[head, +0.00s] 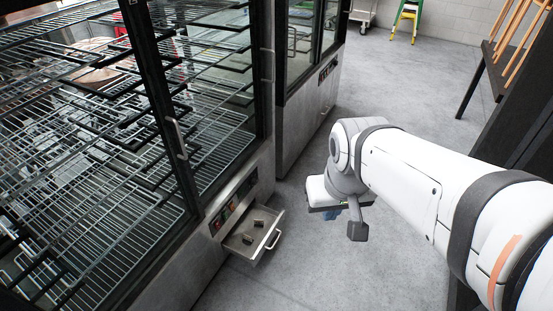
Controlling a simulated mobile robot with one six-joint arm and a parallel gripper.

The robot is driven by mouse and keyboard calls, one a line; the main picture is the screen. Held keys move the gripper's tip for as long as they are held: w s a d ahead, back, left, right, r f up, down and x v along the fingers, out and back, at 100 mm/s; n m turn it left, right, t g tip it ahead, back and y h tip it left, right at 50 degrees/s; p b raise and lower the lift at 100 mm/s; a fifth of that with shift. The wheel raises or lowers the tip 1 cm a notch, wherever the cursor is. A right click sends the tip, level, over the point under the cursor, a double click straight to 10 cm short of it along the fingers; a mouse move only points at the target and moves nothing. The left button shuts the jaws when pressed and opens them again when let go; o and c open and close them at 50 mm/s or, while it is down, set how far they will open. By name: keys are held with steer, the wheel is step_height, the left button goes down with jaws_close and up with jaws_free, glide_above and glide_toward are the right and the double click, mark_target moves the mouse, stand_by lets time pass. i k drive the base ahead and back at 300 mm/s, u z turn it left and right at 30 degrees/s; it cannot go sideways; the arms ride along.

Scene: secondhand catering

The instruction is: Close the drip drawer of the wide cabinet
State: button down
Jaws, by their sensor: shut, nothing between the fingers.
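The wide cabinet (164,285) with glass doors and wire racks fills the left side of the head view. Its drip drawer (244,255) is a shallow metal tray, pulled out from the lower front panel at the cabinet's right end. The drawer has a bar handle (273,239) on its front. My gripper (343,208) hangs at the end of my white arm, to the right of the drawer in the picture and apart from the handle. It is shut and empty; its fingertips are partly hidden by my wrist.
Small blocks (262,224) lie in the drawer. Another glass-door cabinet (304,112) stands beyond the wide one. Open grey floor (300,270) lies in front of both. A dark table (489,60) with wooden items is at upper right, a green-yellow stepladder (406,17) at the back.

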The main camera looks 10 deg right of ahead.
mark_target(233, 243)
steer(key=u, duration=0.15)
steer(key=i, duration=0.9)
steer(key=z, duration=0.1)
